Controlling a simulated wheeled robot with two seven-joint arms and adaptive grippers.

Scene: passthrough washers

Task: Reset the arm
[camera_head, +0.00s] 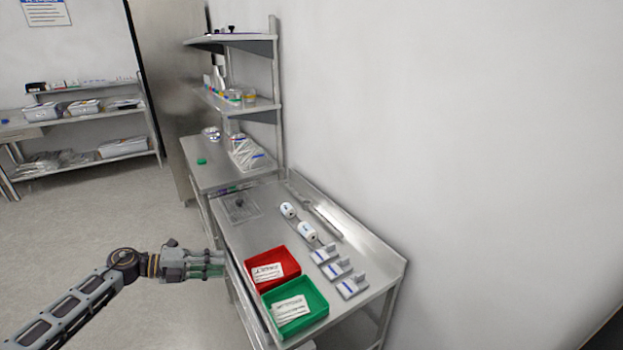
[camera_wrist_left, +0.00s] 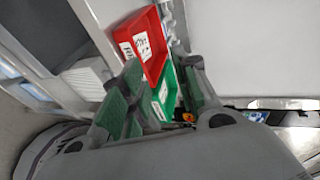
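My left arm comes in from the lower left in the head view. Its gripper (camera_head: 222,264), with green finger pads, is beside the left edge of the metal bench (camera_head: 361,240), apart from the trays. In the left wrist view the green-padded fingers stand apart with nothing held between them. A red tray (camera_head: 287,258) and a green tray (camera_head: 312,291), each with a white label, sit on the bench to the gripper's right. The trays also show beyond the fingers in the wrist view, the red one (camera_wrist_left: 151,32) above the green one (camera_wrist_left: 170,80). My right gripper is out of view.
Two white rolls (camera_head: 307,232) and three small label-bearing blocks (camera_head: 337,268) line the bench's wall side. A shelf unit (camera_head: 262,47) stands behind, and another rack (camera_head: 85,117) is at the far left. The floor (camera_head: 90,220) left of the bench is clear.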

